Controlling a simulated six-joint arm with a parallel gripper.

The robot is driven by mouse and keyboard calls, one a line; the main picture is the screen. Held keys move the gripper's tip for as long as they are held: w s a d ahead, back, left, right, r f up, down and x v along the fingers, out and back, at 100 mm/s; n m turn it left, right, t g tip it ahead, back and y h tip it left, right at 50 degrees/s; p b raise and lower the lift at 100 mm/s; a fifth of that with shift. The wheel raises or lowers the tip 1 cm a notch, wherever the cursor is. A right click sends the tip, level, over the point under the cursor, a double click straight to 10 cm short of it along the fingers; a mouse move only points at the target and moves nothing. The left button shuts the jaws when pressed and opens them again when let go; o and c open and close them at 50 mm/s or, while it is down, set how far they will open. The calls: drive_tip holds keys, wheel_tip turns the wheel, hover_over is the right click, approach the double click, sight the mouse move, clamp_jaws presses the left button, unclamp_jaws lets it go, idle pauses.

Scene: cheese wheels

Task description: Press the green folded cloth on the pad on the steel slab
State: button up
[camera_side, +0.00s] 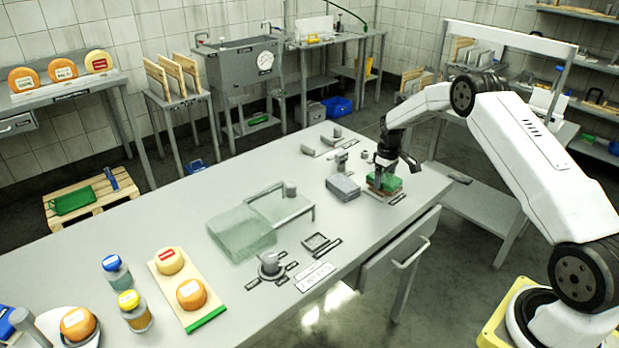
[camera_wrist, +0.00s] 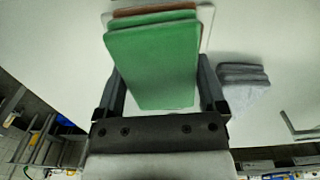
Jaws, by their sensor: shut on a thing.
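The green folded cloth (camera_side: 391,183) is between the fingers of my gripper (camera_side: 386,171), which is shut on it. In the wrist view the green cloth (camera_wrist: 153,55) fills the space between both fingers (camera_wrist: 158,72). A brown pad (camera_wrist: 150,11) shows past the cloth's far edge, over a pale grey slab (camera_wrist: 206,22). In the side view the brown pad (camera_side: 373,190) shows under the cloth's edge. I cannot tell whether the cloth is pressed on the pad or just above it. Most of the pad and slab are hidden.
A grey folded cloth (camera_side: 343,187) lies left of the green one. A clear green-tinted block (camera_side: 242,238), a small metal stand (camera_side: 270,263) and a board with cheese wheels (camera_side: 190,293) are on the table (camera_side: 160,225). Small metal items (camera_side: 340,160) stand just behind.

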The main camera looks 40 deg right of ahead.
sight(384, 177)
idle(0.4)
drive_tip(key=shift+r, duration=3.5)
drive_tip(key=shift+a, duration=0.1)
